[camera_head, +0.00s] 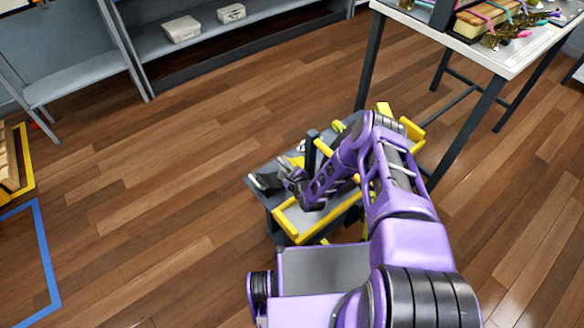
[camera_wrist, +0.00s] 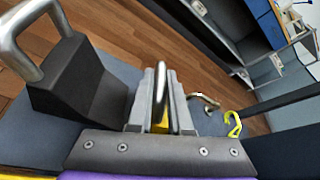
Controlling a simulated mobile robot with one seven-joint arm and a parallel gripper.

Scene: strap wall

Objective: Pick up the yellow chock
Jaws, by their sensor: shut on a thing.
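The yellow chock is mostly hidden by my gripper. A small yellow patch of it (camera_wrist: 160,124) shows between the fingers in the wrist view, and a yellow piece (camera_head: 297,161) that looks like it shows beside my gripper in the head view. My gripper (camera_wrist: 160,85) is shut on an upright metal loop handle, which appears to be the chock's. In the head view my gripper (camera_head: 287,171) is over the left part of the small grey cart. I cannot tell whether the chock touches the cart top.
A black chock (camera_wrist: 85,85) with a metal handle stands close left of my gripper; it also shows in the head view (camera_head: 265,181). A yellow hook (camera_wrist: 233,124) lies to the right. The cart (camera_head: 288,221) has yellow rails. A white table (camera_head: 480,45) stands behind right.

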